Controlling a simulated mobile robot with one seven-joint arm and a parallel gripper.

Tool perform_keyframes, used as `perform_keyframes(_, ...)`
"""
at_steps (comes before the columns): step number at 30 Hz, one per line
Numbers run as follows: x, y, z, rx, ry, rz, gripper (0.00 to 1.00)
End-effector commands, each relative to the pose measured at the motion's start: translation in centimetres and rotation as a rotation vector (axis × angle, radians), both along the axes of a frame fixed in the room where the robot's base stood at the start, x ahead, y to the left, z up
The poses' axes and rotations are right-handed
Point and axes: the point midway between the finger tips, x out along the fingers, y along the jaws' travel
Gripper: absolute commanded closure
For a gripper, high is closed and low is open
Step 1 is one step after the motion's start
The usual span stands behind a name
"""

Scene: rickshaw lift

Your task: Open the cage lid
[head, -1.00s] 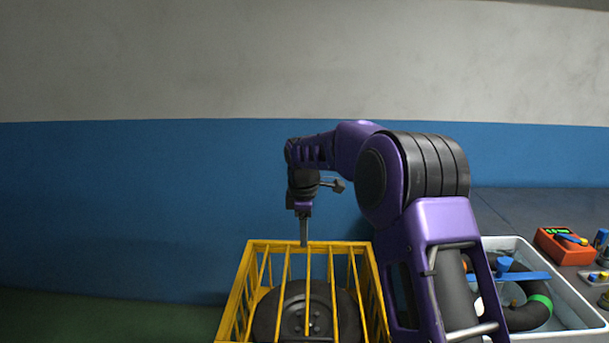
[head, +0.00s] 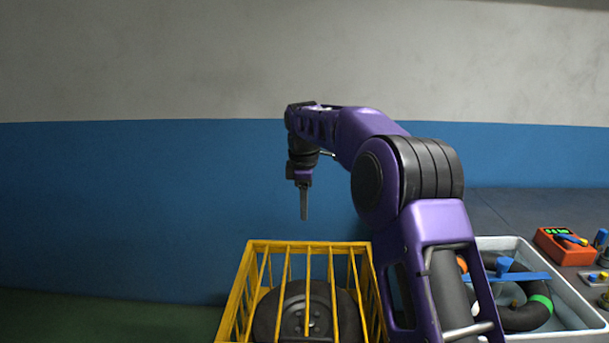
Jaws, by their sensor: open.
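The yellow barred cage (head: 255,246) stands at the bottom centre of the head view. Its barred lid (head: 309,262) lies across the top and looks closed. A dark wheel (head: 297,312) shows through the bars inside the cage. My gripper (head: 304,218) hangs pointing down above the cage's far edge, apart from it, with clear space between. It is open and empty. The fingers are seen edge-on, so the gap between them does not show. The near part of the cage is cut off by the frame's lower edge.
To the right, behind my arm, a white tray (head: 578,313) holds a dark tube with a green band (head: 541,302) and a blue bar. An orange meter (head: 562,246) sits on the grey surface beyond it. A blue and grey wall (head: 150,190) stands behind.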

Motion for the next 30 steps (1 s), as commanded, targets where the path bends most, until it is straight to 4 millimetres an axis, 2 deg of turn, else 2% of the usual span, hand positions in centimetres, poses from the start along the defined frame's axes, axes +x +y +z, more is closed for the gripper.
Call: perform_keyframes(30, 1.7, 0.0, 6.8, 0.001, -0.001, 0.0, 0.5)
